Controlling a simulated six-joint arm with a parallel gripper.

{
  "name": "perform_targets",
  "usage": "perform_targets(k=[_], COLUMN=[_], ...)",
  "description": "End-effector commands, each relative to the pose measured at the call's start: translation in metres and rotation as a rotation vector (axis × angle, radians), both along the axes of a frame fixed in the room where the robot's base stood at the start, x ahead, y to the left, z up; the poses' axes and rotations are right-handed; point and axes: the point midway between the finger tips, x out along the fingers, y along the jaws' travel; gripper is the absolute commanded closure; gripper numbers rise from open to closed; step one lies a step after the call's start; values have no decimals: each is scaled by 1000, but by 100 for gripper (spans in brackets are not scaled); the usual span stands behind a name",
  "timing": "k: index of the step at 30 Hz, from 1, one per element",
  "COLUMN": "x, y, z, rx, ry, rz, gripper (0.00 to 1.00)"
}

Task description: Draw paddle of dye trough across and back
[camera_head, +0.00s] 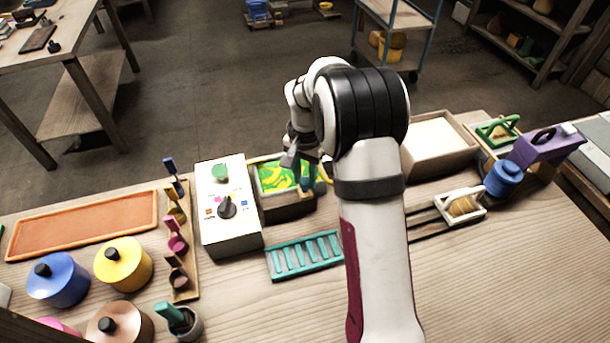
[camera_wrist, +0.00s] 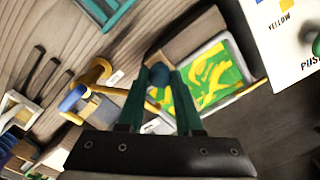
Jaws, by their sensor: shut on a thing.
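The dye trough (camera_head: 290,212) is a dark box on the bench, holding green dye with yellow swirls. In the wrist view its pale rim (camera_wrist: 262,84) and swirled dye lie just right of my fingers. My gripper (camera_head: 305,178) is over the right part of the trough, partly hidden by my arm. The paddle's lower part is hidden by the fingers.
A white control box (camera_head: 228,235) with a black knob stands close left of the trough. A teal slatted rack (camera_head: 305,256) lies in front. A pale open tray (camera_head: 440,165) is to the right. A yellow fitting (camera_wrist: 98,72) sits beside the trough.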

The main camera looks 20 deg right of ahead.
Motion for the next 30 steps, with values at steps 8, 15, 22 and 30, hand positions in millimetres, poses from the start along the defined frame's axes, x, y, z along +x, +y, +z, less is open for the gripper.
perform_targets(k=[8, 15, 22, 30], x=[0, 0, 0, 1], y=[0, 0, 0, 45], z=[0, 1, 1, 1], rx=[0, 0, 0, 1], ry=[0, 0, 0, -1], rz=[-1, -1, -1, 5], gripper=[100, 100, 100, 100])
